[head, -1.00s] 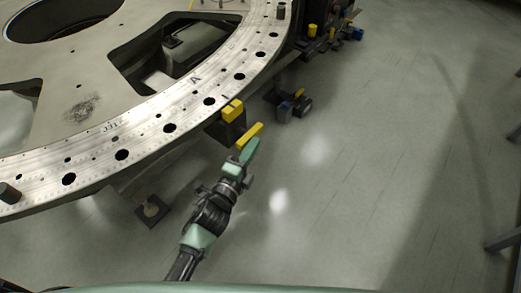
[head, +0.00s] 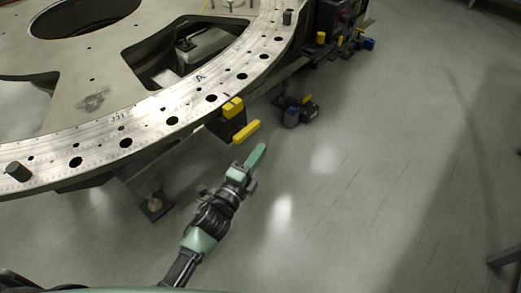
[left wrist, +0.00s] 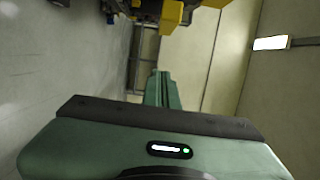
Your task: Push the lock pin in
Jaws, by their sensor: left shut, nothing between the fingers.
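The large round turret plate (head: 100,117), with a row of holes along its metal rim, fills the upper left of the head view. At its near edge sit a yellow block (head: 233,107) and, just below it, a yellow bar-shaped handle (head: 246,131) on a dark mount. I cannot tell for sure which part is the lock pin. My left gripper (head: 257,155) is shut and empty, just below and right of the yellow handle, apart from it. In the left wrist view its green fingers (left wrist: 161,88) are together, and yellow parts (left wrist: 172,16) show above them. My right gripper is not in view.
More dark fixtures with yellow and blue parts (head: 340,40) line the plate's far right side. A support foot (head: 155,207) stands under the plate.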

